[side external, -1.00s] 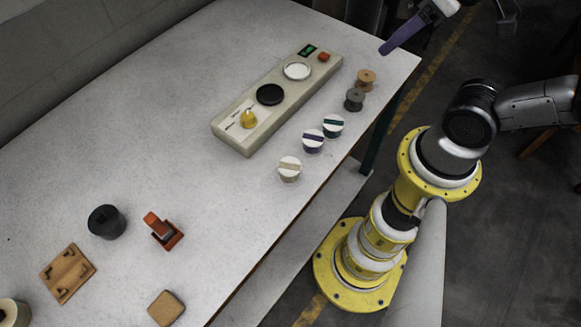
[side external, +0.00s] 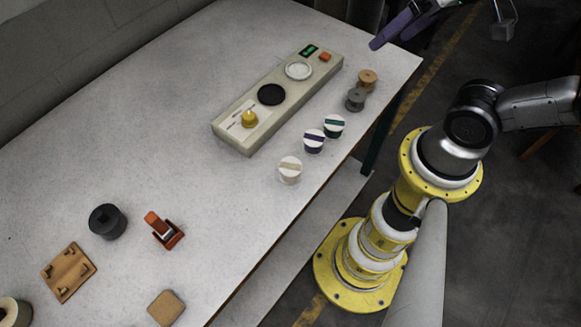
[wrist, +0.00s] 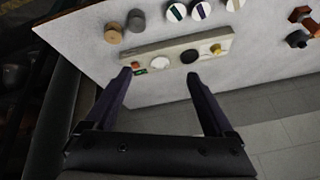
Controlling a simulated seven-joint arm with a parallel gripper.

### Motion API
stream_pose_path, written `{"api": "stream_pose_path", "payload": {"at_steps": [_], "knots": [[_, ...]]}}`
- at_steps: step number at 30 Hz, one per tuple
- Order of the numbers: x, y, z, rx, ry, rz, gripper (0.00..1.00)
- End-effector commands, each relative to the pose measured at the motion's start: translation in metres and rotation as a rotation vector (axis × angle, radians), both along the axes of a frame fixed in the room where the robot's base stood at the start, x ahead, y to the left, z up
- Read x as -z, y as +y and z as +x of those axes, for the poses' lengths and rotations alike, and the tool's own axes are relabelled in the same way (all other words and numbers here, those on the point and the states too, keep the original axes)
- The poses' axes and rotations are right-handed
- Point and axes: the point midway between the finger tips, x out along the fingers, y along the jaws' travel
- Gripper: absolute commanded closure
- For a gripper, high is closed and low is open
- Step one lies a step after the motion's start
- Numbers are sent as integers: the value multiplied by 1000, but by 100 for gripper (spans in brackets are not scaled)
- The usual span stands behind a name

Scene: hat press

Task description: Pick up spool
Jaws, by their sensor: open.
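A tan spool (side external: 367,78) stands near the right edge of the table in the side external view. A grey spool (side external: 355,99) stands just in front of it. In the wrist view the tan spool (wrist: 112,34) and the grey spool (wrist: 136,21) show at the upper left, beyond my left finger. My gripper (side external: 392,37) has purple fingers and is at the top right in the side external view, above the table's far right corner and partly cut off by the frame. In the wrist view my gripper (wrist: 158,75) has its fingers wide apart with nothing between them.
A long beige console (side external: 237,134) with a white disc, a black disc and a yellow knob lies beside the spools. Three white-topped round pieces (side external: 313,140) stand along the table edge. A black cylinder (side external: 107,221), an orange-red device (side external: 164,230) and wooden pieces (side external: 68,271) sit farther off.

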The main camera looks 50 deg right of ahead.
Motion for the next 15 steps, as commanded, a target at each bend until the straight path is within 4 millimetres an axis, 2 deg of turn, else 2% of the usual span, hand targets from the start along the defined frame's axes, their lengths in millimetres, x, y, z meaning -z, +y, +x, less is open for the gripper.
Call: {"api": "stream_pose_path", "payload": {"at_steps": [3,8,11,15], "knots": [[-7,5,11,232,5,150,12],[-8,21,31,521,66,348,12],[-5,36,45,694,129,454,12],[6,67,65,931,245,564,12]]}}
